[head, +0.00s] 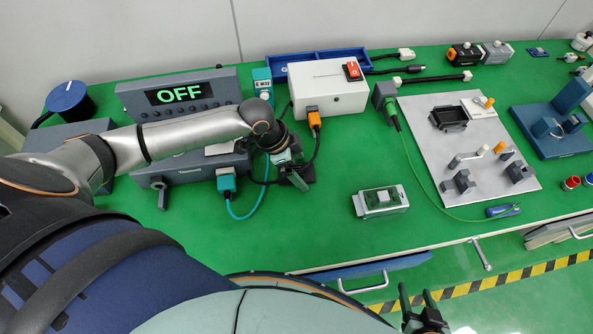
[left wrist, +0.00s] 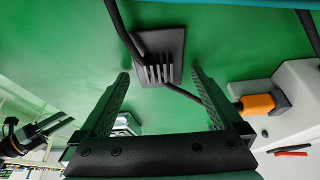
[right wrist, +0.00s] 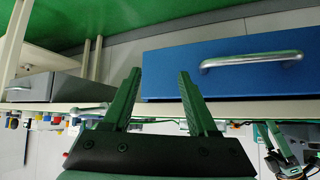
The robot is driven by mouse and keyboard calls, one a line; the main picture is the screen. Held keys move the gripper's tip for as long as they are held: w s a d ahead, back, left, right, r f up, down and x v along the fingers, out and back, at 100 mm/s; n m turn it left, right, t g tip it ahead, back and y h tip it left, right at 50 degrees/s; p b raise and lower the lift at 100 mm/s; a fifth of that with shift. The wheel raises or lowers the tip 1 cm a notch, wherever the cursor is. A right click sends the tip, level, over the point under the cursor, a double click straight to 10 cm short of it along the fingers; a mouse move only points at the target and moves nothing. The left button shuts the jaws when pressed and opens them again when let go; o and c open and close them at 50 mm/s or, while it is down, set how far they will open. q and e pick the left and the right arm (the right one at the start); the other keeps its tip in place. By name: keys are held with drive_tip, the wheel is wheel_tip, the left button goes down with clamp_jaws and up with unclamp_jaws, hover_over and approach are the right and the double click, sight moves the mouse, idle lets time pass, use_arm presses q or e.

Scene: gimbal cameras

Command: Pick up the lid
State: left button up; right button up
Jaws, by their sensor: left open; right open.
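A small box with a clear top (head: 380,200) sits on the green table near its front edge; the clear top looks like the lid. My left gripper (head: 294,177) is open, to the left of that box, above a black slotted holder (left wrist: 160,60) with a dark cable across it. In the left wrist view the holder lies beyond the open fingers, with nothing between them. My right gripper (head: 424,304) is open and empty, in front of the table edge; the right wrist view shows it facing a blue drawer (right wrist: 225,65).
A white box (head: 328,88) with a red switch and orange plug stands behind my left gripper. A grey panel with fixtures (head: 450,180) lies to the right. A display reading OFF (head: 180,93) stands at the left. Open green table surrounds the clear-topped box.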

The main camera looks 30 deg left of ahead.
use_arm(q)
drive_tip(key=c, duration=1.3)
drive_tip(key=shift+r, duration=0.15)
